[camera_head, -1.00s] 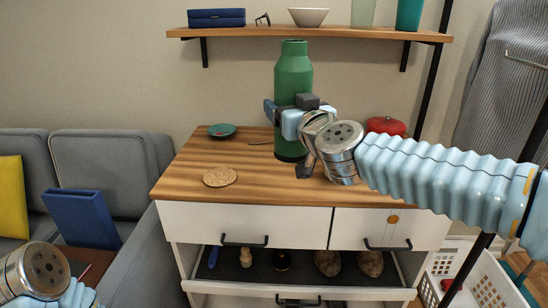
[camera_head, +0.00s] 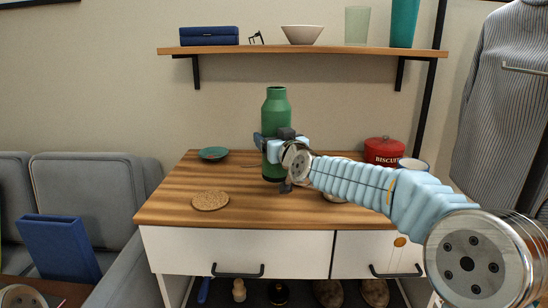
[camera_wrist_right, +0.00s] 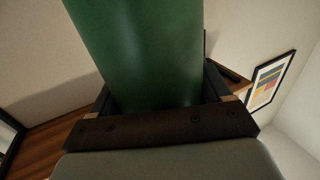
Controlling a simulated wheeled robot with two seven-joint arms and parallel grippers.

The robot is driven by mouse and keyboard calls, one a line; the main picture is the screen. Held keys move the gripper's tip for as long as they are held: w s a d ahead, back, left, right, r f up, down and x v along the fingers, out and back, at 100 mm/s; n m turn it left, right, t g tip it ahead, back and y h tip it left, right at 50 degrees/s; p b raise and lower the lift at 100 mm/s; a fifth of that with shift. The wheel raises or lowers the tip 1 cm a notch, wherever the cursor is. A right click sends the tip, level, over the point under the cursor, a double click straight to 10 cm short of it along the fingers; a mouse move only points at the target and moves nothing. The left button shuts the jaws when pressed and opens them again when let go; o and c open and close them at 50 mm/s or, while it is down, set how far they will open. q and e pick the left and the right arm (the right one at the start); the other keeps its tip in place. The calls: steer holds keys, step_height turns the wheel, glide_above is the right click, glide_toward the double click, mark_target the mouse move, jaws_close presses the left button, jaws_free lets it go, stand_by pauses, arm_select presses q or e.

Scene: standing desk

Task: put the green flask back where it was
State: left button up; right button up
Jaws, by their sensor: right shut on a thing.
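The green flask (camera_head: 276,112) is upright over the back middle of the wooden desk top. My right gripper (camera_head: 270,148) is shut around the flask's lower body from the right. The flask also fills the middle of the right wrist view (camera_wrist_right: 140,50), between the fingers (camera_wrist_right: 160,105). Whether the flask's base touches the desk top or hangs just above it, I cannot tell. A round cork mat (camera_head: 210,201) lies bare on the desk top, in front and to the left of the flask. Only a bit of my left arm shows at the bottom left, and its gripper is out of view.
A teal dish (camera_head: 213,153) stands at the back left of the desk top (camera_head: 165,205). A red biscuit tin (camera_head: 384,151) and a white mug (camera_head: 412,164) stand at the right, behind my arm. A wall shelf (camera_head: 330,50) with a bowl and cups hangs above.

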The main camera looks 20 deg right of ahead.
steer(key=shift+w+d+f, duration=0.1)
steer(key=shift+w+f, duration=0.1)
steer(key=shift+f, duration=0.05)
steer(key=shift+f+b, duration=0.4)
steer(key=shift+f, duration=1.05)
steer(key=shift+f, duration=0.1)
steer(key=shift+f, duration=0.15)
steer(key=o, duration=1.6)
steer(key=shift+r, duration=0.2)
steer(key=s+d, duration=0.1)
steer(key=s, duration=1.1)
steer(key=shift+d, duration=0.15)
